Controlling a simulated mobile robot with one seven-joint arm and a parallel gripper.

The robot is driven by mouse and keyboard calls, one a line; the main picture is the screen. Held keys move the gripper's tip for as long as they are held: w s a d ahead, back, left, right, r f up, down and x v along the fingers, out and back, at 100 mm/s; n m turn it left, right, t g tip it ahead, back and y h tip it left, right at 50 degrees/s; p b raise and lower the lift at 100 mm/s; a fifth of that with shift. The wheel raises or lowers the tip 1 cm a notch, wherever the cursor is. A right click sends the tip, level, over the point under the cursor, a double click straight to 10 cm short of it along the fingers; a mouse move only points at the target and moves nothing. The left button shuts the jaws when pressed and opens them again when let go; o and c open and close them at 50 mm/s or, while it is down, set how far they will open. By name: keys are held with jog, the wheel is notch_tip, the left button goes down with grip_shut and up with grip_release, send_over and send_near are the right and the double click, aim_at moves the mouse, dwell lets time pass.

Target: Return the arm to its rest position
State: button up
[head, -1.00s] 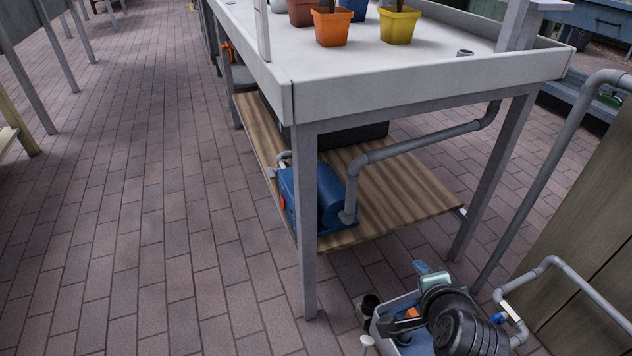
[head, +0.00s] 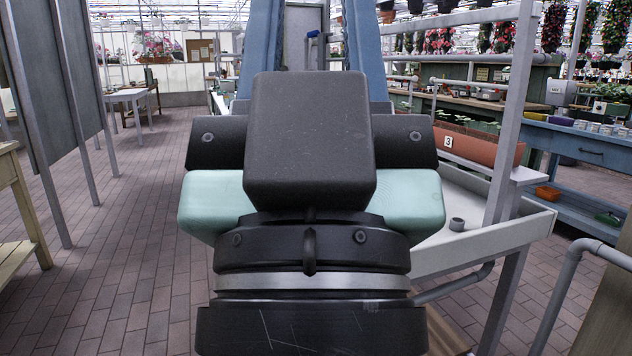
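My gripper (head: 314,20) is raised high in front of the head camera, seen from behind. Its dark wrist and body fill the middle of the view. Pale teal parts show on both sides of the body. Two long blue fingers point up and away, with a wide gap between them. Only background shows in the gap, and I see nothing held. The fingertips run to the top edge of the view.
A white-rimmed bench (head: 480,246) stands behind and right of my arm, with a grey post (head: 513,110) on it. A blue bench (head: 590,148) is farther right. Brick floor (head: 120,270) lies open at left, beside a wooden table (head: 22,215).

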notch_tip(320, 180, up, 36)
jog(key=p, duration=3.3)
jog(key=shift+w+p, duration=0.25)
jog(key=shift+p, duration=0.05)
